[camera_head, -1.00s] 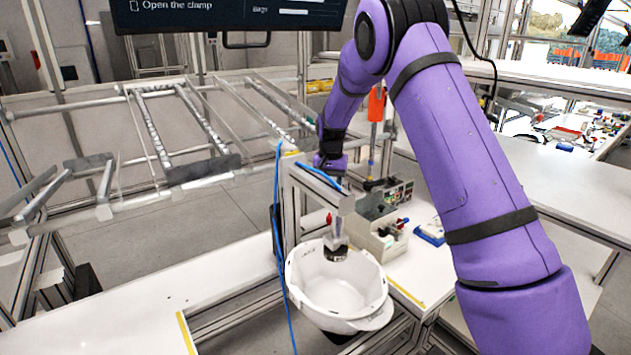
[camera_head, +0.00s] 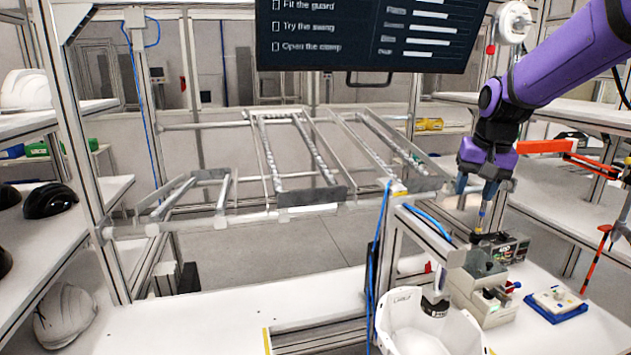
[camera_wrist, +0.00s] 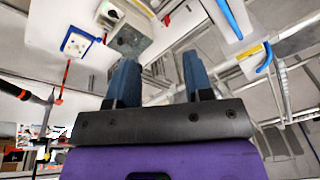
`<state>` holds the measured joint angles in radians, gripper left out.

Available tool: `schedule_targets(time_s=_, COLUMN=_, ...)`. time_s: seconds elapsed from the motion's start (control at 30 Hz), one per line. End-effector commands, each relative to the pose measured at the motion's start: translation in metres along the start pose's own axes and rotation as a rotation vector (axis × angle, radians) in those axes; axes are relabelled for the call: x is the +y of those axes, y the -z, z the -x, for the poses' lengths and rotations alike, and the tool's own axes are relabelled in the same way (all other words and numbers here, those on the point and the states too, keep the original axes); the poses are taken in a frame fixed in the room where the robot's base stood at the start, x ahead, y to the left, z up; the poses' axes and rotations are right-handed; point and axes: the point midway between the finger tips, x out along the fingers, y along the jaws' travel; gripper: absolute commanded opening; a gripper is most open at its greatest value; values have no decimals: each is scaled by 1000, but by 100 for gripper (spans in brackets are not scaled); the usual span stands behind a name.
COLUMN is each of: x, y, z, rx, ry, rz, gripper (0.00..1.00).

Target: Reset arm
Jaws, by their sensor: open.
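My gripper (camera_head: 477,187) hangs from the purple arm at the right of the head view, above the far side of the bench and behind the metal post frame. In the wrist view its two blue fingers (camera_wrist: 158,75) stand apart with nothing between them. A white helmet shell (camera_head: 425,325) sits open side up under the post's press head (camera_head: 435,303), at the bottom of the head view. Its lower part is cut off by the picture edge. My gripper is apart from the shell.
A grey control box (camera_head: 502,246), a pale fixture block (camera_head: 482,290) and a blue-based tray (camera_head: 556,304) stand right of the post. An empty sloped rack (camera_head: 300,165) is behind. Shelves with helmets (camera_head: 65,315) line the left. The bench's left part (camera_head: 200,325) is mostly clear.

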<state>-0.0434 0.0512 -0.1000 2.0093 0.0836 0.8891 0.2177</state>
Motion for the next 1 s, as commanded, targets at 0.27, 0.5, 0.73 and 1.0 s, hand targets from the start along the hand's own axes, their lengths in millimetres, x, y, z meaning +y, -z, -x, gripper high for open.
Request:
schedule_targets(time_s=0.27, x=17, y=-80, z=58, rx=80, ry=23, rz=98, gripper=47)
schedule_targets(time_s=0.5, x=34, y=-150, z=85, rx=150, ry=26, rz=183, gripper=47)
schedule_targets(time_s=0.73, x=52, y=-215, z=93, rx=217, ry=17, rz=264, gripper=47)
schedule_targets(time_s=1.0, x=66, y=-260, z=89, rx=265, ry=0, rz=320, gripper=47)
